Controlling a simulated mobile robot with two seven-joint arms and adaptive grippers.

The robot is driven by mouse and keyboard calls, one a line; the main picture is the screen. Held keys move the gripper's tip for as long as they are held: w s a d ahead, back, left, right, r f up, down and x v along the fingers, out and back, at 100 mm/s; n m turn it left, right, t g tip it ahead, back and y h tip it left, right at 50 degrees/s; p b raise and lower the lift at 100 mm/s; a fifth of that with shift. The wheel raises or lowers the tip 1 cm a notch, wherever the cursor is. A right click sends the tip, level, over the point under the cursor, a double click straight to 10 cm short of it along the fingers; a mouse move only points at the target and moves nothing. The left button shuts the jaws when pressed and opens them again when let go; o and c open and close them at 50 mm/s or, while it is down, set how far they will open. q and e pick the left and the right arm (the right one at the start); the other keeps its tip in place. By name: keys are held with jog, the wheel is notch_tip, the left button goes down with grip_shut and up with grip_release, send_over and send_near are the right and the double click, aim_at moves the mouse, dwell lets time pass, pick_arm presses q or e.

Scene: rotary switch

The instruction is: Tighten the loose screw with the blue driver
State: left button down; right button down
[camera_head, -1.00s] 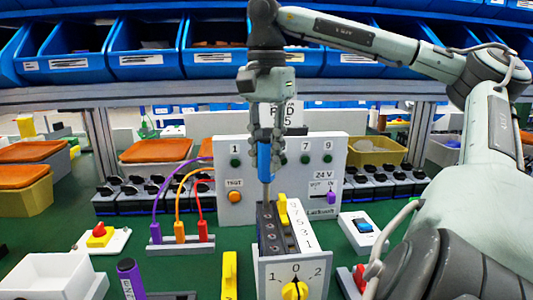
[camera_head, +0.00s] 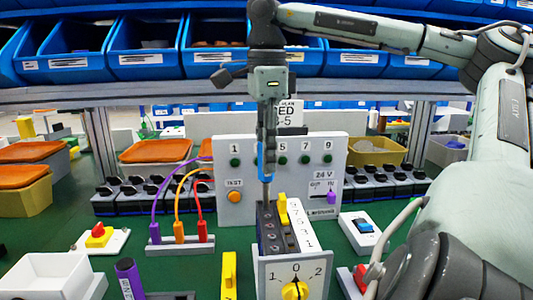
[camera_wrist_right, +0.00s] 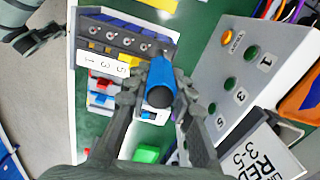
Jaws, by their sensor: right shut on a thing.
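My right gripper (camera_head: 267,148) is shut on the blue driver (camera_head: 261,165) and holds it upright, shaft down. The shaft's lower end meets the far end of the dark terminal block on the rotary switch (camera_head: 294,268). I cannot tell whether the tip sits in a screw. In the right wrist view the driver handle (camera_wrist_right: 160,88) lies between the fingers and hides its own tip. Several screws (camera_wrist_right: 111,35) show in a row along the block there; which one is loose is not clear. A yellow piece (camera_head: 283,209) stands on the block beside the number strip. My left gripper is not in view.
A grey test panel (camera_head: 226,212) stands right behind the switch. A socket strip with purple, orange and red cables (camera_head: 180,244) is at left. A blue-button box (camera_head: 364,226) is at right. Yellow and purple items (camera_head: 230,272) stand in front at left.

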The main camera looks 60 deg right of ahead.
jog(key=m, duration=0.5)
jog(key=shift+f+b, duration=0.15)
jog(key=shift+b, duration=0.25)
jog(key=shift+m, duration=1.2)
jog(key=m+b, duration=0.1)
jog(key=m, duration=0.2)
jog(key=shift+f, duration=0.1)
jog(key=shift+r+m, duration=0.2)
jog(key=shift+m, duration=0.1)
jog(key=shift+r+p, duration=1.65)
jog(key=shift+r, duration=1.35)
